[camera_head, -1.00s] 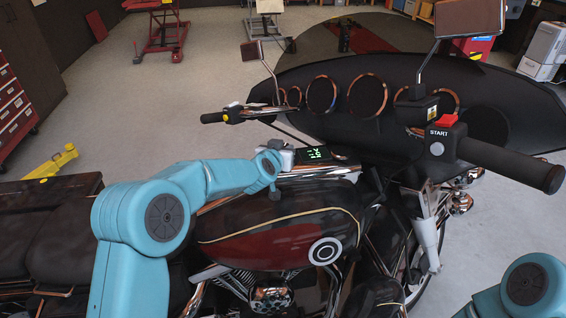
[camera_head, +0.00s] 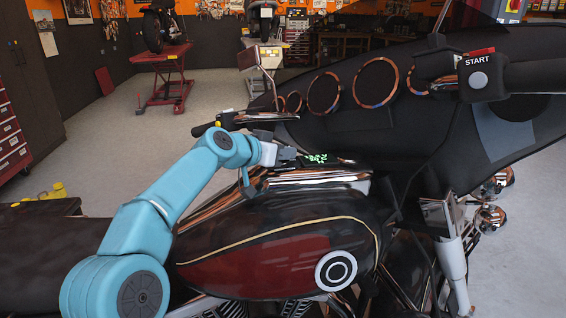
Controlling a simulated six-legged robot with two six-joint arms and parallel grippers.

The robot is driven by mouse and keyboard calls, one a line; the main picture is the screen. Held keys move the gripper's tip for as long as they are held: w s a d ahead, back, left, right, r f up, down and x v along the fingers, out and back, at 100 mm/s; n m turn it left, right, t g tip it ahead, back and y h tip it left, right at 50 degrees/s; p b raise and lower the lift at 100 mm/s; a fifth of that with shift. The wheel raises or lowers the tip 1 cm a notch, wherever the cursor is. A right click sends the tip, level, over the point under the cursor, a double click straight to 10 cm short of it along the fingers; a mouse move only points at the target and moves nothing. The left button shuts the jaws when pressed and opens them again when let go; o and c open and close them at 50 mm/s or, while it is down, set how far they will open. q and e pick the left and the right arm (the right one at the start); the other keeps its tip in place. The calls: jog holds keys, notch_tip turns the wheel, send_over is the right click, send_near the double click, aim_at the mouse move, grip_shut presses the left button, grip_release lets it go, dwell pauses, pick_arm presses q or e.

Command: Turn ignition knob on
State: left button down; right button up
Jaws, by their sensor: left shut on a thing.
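The motorcycle's dark red tank (camera_head: 270,245) fills the middle of the head view. A small black console with green lit markings (camera_head: 319,159) sits above the tank, near the handlebar. My left gripper (camera_head: 290,154) reaches in from the left and is shut at the near-left edge of this console. The ignition knob is too small and too covered by the gripper to make out, so its angle cannot be told. My right gripper is not in view.
The handlebar's right grip with the START button (camera_head: 478,79) stands at the upper right. The dark fairing with round gauges (camera_head: 325,94) spans the back. A red lift (camera_head: 165,75) stands far behind on open floor.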

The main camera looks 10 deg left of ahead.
pick_arm(q)
jog(key=shift+a+m+g+h+p, duration=0.1)
jog(key=shift+m+g+h+p, duration=0.5)
jog(key=shift+m+h+p, duration=0.15)
jog(key=shift+f, duration=0.1)
jog(key=shift+h, duration=0.25)
jog(key=c, duration=1.1)
grip_release()
jog(key=shift+s, duration=0.1)
jog(key=shift+o, duration=0.3)
jog(key=shift+s, duration=0.1)
